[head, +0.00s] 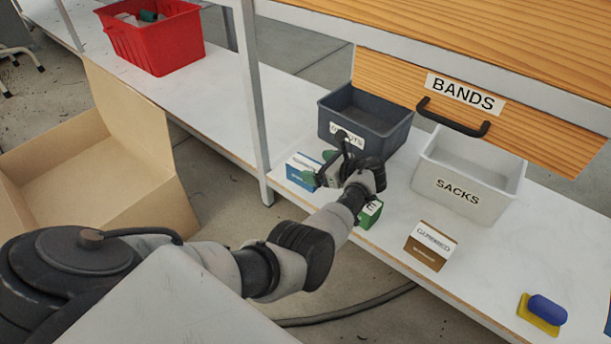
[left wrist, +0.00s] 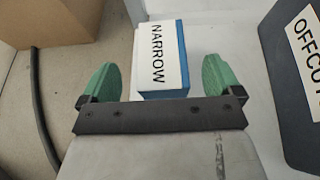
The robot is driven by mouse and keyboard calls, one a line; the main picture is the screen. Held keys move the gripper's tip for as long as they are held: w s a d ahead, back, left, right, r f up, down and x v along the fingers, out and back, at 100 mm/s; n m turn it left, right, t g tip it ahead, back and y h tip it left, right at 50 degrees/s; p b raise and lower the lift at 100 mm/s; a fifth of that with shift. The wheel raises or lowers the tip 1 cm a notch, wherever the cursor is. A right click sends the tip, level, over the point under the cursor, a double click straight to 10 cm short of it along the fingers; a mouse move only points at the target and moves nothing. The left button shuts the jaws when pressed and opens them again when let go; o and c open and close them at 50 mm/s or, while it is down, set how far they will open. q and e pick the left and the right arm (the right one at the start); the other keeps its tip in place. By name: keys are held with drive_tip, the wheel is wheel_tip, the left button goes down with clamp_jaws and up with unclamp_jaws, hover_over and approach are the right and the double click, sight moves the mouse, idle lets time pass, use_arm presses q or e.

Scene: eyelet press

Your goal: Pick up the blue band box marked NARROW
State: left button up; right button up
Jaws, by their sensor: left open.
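The blue band box (head: 299,172) with a white top stands on the white bench, partly hidden behind my left gripper in the head view. In the left wrist view the box (left wrist: 160,62) shows its label NARROW. My left gripper (left wrist: 160,78) is open, with one green fingertip on each side of the box and a visible gap on both sides. In the head view the left gripper (head: 324,170) is at the box's right side. My right gripper is not in view.
A dark OFFCUTS bin (head: 345,125) stands close behind the box. A green box (head: 370,213), partly hidden, a brown-and-white box (head: 430,246), and a white SACKS bin (head: 470,180) are to the right. A BANDS drawer (head: 540,120) is above. A cardboard carton (head: 100,215) is at left.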

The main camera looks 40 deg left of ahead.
sight(307, 164)
use_arm(q)
drive_tip(key=x, duration=0.1)
drive_tip(key=b+x, duration=0.1)
drive_tip(key=shift+w+a+f+b, duration=0.1)
drive_tip(key=shift+a+f+b, duration=0.15)
drive_tip(key=shift+f, duration=0.2)
drive_tip(key=shift+a, duration=0.5)
drive_tip(key=c, duration=1.1)
